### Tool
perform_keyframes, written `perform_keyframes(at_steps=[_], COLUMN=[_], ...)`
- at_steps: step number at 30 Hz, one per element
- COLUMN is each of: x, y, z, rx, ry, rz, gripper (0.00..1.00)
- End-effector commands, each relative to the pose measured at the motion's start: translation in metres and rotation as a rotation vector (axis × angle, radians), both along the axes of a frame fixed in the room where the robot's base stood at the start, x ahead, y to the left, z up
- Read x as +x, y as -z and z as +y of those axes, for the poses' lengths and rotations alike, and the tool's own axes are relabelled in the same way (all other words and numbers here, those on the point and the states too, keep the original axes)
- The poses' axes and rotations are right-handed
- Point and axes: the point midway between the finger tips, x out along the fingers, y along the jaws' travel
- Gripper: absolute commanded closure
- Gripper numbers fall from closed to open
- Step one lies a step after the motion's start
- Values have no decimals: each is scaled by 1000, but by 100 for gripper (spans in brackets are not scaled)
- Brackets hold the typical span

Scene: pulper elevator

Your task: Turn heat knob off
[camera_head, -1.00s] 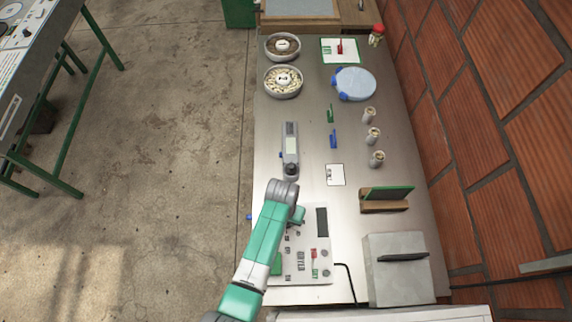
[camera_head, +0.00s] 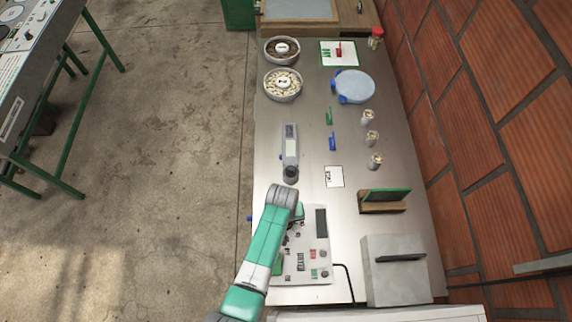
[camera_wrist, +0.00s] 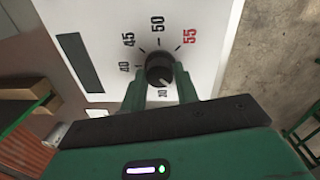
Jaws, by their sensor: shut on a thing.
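The heat knob (camera_wrist: 160,68) is a round black dial on a white panel (camera_wrist: 200,18) in the wrist view. Around it are the marks 40, 45, 50 and a red 55, with another number below it, between my fingers. A light pointer line on the knob's lower part seems to face that lower number. My gripper (camera_wrist: 159,80) has its two green fingers on either side of the knob and is shut on it. In the head view the panel (camera_head: 318,263) lies at the near end of the bench, and my arm hides the knob and fingertips.
A grey box (camera_head: 392,285) and a wooden stand with a green-edged board (camera_head: 385,200) stand right of the panel. A grey handheld device (camera_head: 290,140) lies beyond it. A brick wall (camera_head: 500,150) bounds the right; open floor (camera_head: 170,150) lies left.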

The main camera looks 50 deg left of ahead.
Motion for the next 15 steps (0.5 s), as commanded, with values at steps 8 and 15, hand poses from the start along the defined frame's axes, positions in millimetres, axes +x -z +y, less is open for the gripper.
perform_keyframes(at_steps=[8, 15], x=[0, 0], y=[-1, 0], z=[0, 0], rx=[0, 0], ry=[-8, -7], rz=[-1, -1], gripper=[93, 52])
